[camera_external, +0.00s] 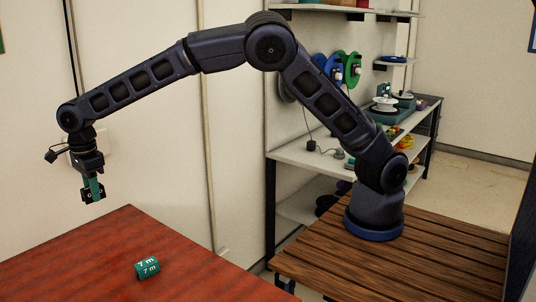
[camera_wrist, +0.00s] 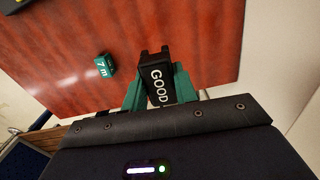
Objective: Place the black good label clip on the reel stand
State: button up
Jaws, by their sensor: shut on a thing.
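The black label clip (camera_wrist: 157,73) with the white word GOOD is between the green fingers of my gripper (camera_wrist: 159,88) in the wrist view. My gripper is shut on it. In the external view my gripper (camera_external: 94,188) points down above the far left part of the red table, with the dark clip (camera_external: 88,196) at its tips, clear of the tabletop. I cannot identify a reel stand with certainty. A teal device with a white reel (camera_external: 383,103) stands on the back shelf, partly behind other things.
A small green block marked 7 m (camera_external: 147,268) lies on the red table (camera_external: 90,262); it also shows in the wrist view (camera_wrist: 105,66). The tabletop around it is clear. Shelves (camera_external: 310,153) with several reels and parts stand behind my arm.

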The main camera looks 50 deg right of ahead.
aim_at(103, 261)
jog(key=shift+m, duration=0.6)
jog(key=s+a+r, duration=0.2)
jog(key=s+a, duration=0.1)
jog(key=shift+a, duration=0.1)
notch_tip(103, 261, down, 20)
jog(key=shift+r, duration=0.15)
dwell(0.3)
jog(key=o, duration=0.9)
jog(key=shift+f, duration=0.2)
jog(key=shift+o, duration=0.2)
notch_tip(103, 261, up, 11)
jog(key=shift+w+d, duration=0.15)
jog(key=shift+d, duration=0.15)
